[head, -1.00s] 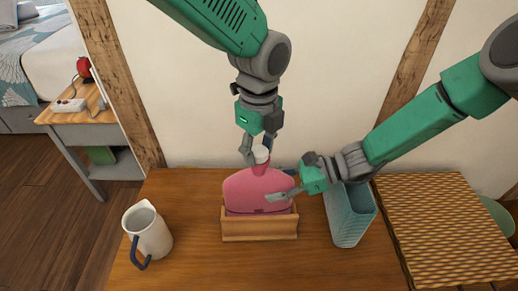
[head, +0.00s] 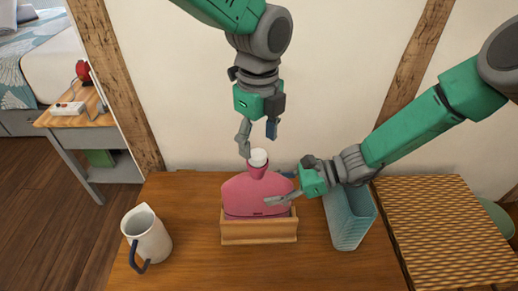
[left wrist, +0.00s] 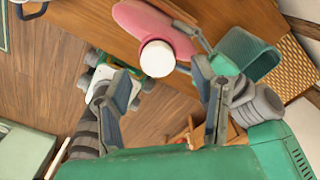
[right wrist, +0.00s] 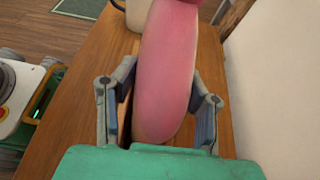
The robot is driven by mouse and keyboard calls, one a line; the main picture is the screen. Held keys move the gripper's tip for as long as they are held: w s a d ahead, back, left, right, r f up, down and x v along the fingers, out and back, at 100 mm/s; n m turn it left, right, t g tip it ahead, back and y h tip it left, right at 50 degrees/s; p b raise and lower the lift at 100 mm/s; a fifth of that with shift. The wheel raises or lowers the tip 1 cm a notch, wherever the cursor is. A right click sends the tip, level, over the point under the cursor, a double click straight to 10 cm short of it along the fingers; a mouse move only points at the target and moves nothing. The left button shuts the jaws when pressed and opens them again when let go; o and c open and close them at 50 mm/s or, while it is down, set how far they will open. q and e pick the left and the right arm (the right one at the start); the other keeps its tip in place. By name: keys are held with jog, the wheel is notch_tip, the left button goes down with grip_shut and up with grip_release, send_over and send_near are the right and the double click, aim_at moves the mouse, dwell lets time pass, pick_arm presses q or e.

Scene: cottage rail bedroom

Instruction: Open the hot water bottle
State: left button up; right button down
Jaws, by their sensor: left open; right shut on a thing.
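The pink hot water bottle (head: 255,196) stands upright in a wooden holder (head: 259,231) on the table. Its white cap (head: 258,158) sits on top of the neck; whether it is tight or loose I cannot tell. My left gripper (head: 258,143) is open just above the cap, its fingers pointing down and apart from it. In the left wrist view the white cap (left wrist: 157,58) lies beyond the open fingertips. My right gripper (head: 280,189) is shut on the bottle's right side. The right wrist view shows the pink body (right wrist: 166,75) between its two fingers.
A white jug with a blue handle (head: 148,237) stands at the left of the table (head: 190,262). A teal ribbed container (head: 349,218) stands right of the holder, under my right arm. A woven box (head: 445,228) fills the right side. The front middle is clear.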

aim_at(258, 153)
pick_arm(q)
jog(key=shift+o, duration=0.5)
jog(key=shift+r, duration=0.35)
jog(key=shift+s+d+r+m, duration=0.15)
jog(key=shift+r+m, duration=0.25)
jog(key=shift+m, duration=0.5)
notch_tip(258, 153, up, 6)
jog(key=m, duration=1.1)
jog(key=shift+m, duration=0.3)
jog(key=f, duration=1.1)
jog(key=shift+a+f, duration=0.2)
jog(key=shift+a, duration=0.05)
